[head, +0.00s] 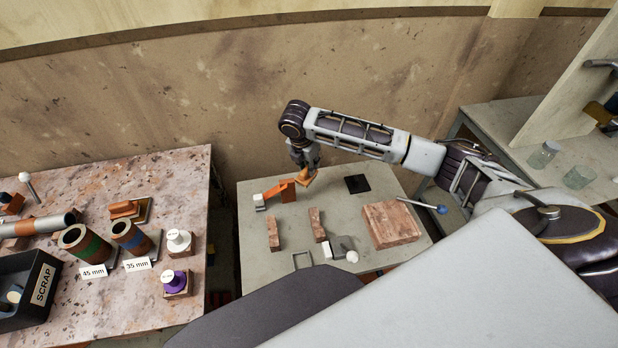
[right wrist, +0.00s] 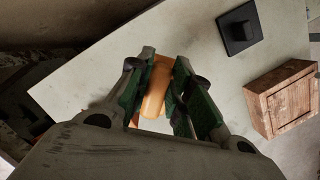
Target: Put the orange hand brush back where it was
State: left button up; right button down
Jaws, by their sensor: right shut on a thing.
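My right gripper (head: 304,166) is over the far part of the grey table, its fingers pointing down. It is shut on an orange-tan piece with a rounded handle, which I take for the orange hand brush (head: 306,177). In the right wrist view the brush (right wrist: 156,88) sits between the green-lined fingers (right wrist: 158,85); its lower part is mostly hidden, and I cannot tell whether it touches the table. My left gripper is not in view.
An orange stepped piece (head: 283,191) stands just left of the gripper, near a small white block (head: 258,198). The left table (head: 120,300) holds pipes, an orange-topped block (head: 124,209) and a scrap bin (head: 28,290).

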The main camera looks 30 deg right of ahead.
aim_at(309, 177)
jog(key=shift+f, duration=1)
jog(key=shift+f, duration=2.25)
jog(key=c, duration=1.3)
grip_release()
jog(key=shift+f, duration=0.1)
jog(key=v, duration=1.2)
